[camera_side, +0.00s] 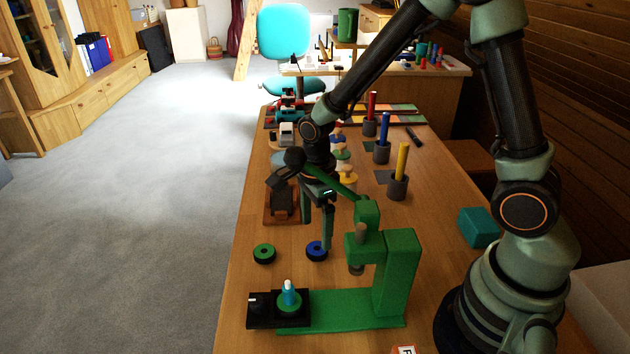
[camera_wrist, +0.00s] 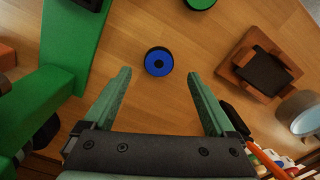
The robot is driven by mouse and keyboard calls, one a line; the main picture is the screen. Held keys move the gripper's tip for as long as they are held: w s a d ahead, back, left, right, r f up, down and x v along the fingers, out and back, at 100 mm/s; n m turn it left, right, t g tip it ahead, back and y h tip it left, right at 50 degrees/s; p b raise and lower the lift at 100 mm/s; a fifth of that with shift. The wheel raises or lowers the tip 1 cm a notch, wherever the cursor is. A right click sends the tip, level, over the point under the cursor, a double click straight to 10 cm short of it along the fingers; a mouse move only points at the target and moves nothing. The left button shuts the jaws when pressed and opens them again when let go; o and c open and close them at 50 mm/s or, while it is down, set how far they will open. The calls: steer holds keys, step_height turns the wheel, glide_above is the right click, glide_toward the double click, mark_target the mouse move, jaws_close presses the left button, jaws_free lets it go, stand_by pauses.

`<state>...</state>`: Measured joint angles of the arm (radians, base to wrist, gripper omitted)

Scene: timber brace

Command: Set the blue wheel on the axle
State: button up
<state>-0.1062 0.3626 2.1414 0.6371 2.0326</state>
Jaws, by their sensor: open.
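The blue wheel (camera_side: 316,250) lies flat on the table, black-rimmed with a small centre hole. It also shows in the wrist view (camera_wrist: 159,61), ahead of and between my open fingers. My gripper (camera_side: 318,232) is open and empty, pointing down just above and behind the blue wheel; its fingers also show in the wrist view (camera_wrist: 162,88). What looks like the axle (camera_side: 288,289), a light-blue, white-tipped pin, stands upright on a green disc at the left end of the green press base. A green wheel (camera_side: 264,253) lies left of the blue wheel.
The green press (camera_side: 392,275) stands close to the right of my gripper, with its lever reaching toward it. A wooden block with a dark pad (camera_side: 283,203) lies behind. Red, blue and yellow posts (camera_side: 402,165) stand further back. A teal box (camera_side: 479,227) is at right.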

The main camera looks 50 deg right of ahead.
steer(key=shift+s+f, duration=0.1)
steer(key=shift+f, duration=2.5)
steer(key=c, duration=1.4)
steer(key=shift+r, duration=0.1)
step_height(320, 180, up, 37)
steer(key=n, duration=0.5)
glide_above(288, 282)
step_height(288, 282, down, 21)
steer(key=shift+f, duration=0.2)
steer(key=shift+n, duration=0.3)
steer(key=shift+f, duration=3.75)
